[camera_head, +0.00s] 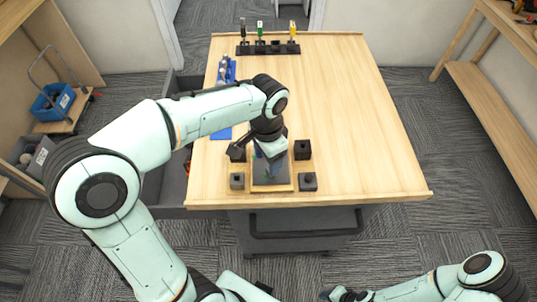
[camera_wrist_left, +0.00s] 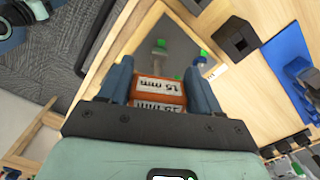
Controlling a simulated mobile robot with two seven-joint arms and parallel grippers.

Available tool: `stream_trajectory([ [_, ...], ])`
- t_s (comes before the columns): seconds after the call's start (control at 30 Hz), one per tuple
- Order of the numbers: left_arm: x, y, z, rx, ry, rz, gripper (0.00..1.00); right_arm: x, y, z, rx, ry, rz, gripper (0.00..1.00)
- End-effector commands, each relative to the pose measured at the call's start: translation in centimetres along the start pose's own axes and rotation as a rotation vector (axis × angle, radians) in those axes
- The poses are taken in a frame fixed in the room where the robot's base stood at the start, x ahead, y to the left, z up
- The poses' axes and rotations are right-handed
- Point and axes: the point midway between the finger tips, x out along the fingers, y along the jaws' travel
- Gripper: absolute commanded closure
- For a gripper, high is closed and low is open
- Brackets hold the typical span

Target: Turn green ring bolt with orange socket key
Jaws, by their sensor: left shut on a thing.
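My left gripper (camera_head: 262,155) is over the wood-framed board (camera_head: 272,188) at the near end of the table. In the left wrist view its fingers (camera_wrist_left: 162,88) are shut on the orange socket key (camera_wrist_left: 160,98), which carries a "15 mm" label. Beyond the key, a grey plate (camera_wrist_left: 185,40) shows with green-topped bolts, one upper left (camera_wrist_left: 161,43) and one to the right (camera_wrist_left: 204,53). Whether the key touches a bolt is hidden. My right gripper (camera_head: 345,295) is low at the bottom edge, away from the table; its jaws are too small to read.
Dark blocks stand around the board, among them one at its right (camera_head: 302,149) and one at its near right corner (camera_head: 307,181). A black rack (camera_head: 268,48) with several tools stands at the far edge. A blue holder (camera_head: 221,134) lies on the left. The table's right side (camera_head: 365,130) is clear.

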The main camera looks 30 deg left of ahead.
Motion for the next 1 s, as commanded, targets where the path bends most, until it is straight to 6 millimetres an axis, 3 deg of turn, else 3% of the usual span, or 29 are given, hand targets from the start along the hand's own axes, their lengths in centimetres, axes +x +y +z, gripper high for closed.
stream_trajectory([
  [0.4,-0.1,-0.1,-0.1,0.059,0.003,-0.001,0.85,-0.1,-0.1,-0.1,0.000,0.001,0.000,0.60],
  [0.67,-0.2,-0.1,-0.1,-0.045,0.004,-0.002,0.85,-0.1,-0.1,-0.1,0.000,0.001,0.000,0.60],
  [1.0,-2.6,-0.2,-0.2,-0.043,0.006,-0.004,0.85,-1.9,-1.2,-1.4,-0.007,0.019,-0.007,0.60],
])
